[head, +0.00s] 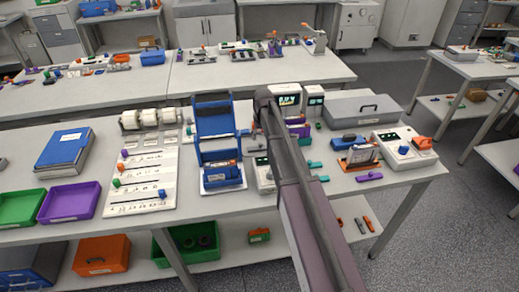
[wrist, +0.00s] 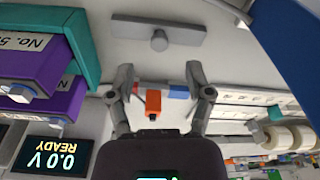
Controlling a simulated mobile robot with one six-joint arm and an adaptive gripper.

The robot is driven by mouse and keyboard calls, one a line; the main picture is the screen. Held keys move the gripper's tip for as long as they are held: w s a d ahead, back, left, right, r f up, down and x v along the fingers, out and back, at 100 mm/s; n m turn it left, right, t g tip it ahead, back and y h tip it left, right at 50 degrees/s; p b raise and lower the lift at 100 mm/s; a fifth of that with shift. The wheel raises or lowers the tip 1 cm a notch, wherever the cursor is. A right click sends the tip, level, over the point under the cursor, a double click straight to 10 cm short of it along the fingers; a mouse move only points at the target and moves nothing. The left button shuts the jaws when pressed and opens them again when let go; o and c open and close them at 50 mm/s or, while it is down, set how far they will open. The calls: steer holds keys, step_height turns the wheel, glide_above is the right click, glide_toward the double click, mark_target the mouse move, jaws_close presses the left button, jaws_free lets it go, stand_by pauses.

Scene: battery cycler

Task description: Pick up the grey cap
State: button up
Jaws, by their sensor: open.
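The grey cap (wrist: 158,38), a flat grey bar with a round knob, lies on a pale surface at the top middle of the wrist view. My gripper (wrist: 160,76) is open, with its fingers spread below the cap in the picture and apart from it. Nothing is held. A small orange part (wrist: 153,103) and a blue piece (wrist: 179,91) show between and beside the fingers. In the head view my own arm covers the gripper and I cannot make out the cap.
A blue fixture with a raised lid (head: 215,118) stands left of my arm. Purple modules (wrist: 40,65) and a display reading 0.0 V READY (wrist: 50,160) are close in the wrist view.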

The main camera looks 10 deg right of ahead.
mark_target(261, 143)
steer(key=shift+w+f+b, duration=0.15)
steer(key=shift+f+b, duration=2.45)
jaws_close()
